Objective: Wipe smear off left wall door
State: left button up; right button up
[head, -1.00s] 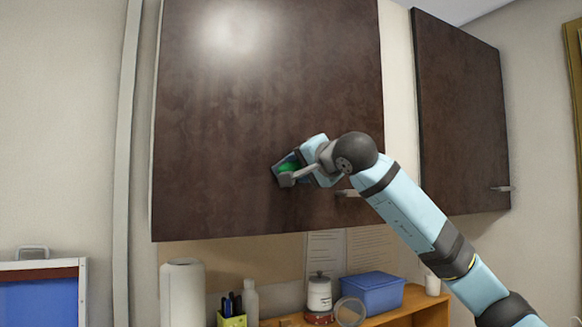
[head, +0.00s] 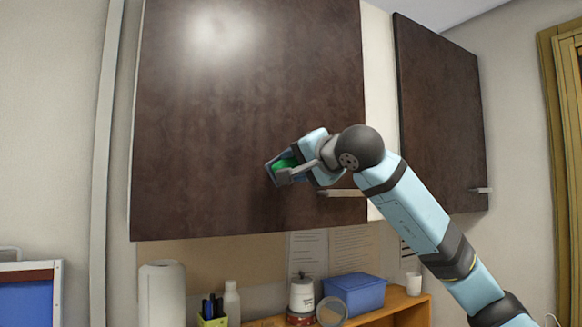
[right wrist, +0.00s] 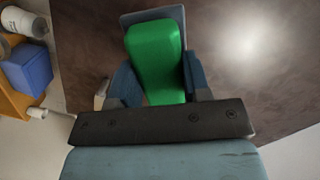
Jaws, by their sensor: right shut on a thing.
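The left wall door (head: 220,110) is a dark brown, mottled cabinet door. My right gripper (head: 283,170) is at its lower right part, left of the bar handle (head: 343,193). It is shut on a green block, which also shows between the blue fingers in the right wrist view (right wrist: 157,60). A grey-blue plate lies at the block's far end, close to the door; I cannot tell whether it touches. I cannot make out a smear; the bright patch at the top looks like a light reflection. My left gripper is not in view.
A second dark wall door (head: 440,115) hangs to the right. Below is a wooden shelf (head: 405,308) with a blue box (head: 354,294), a white jar (head: 302,294), a cup (head: 413,284) and a pen holder (head: 212,318). A white roll (head: 162,293) stands left.

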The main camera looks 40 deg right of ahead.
jog(key=shift+s, duration=0.2)
jog(key=shift+s+a, duration=0.2)
jog(key=shift+s, duration=0.5)
jog(key=shift+s+a, duration=0.15)
jog(key=shift+s, duration=0.55)
jog(key=shift+w, duration=0.1)
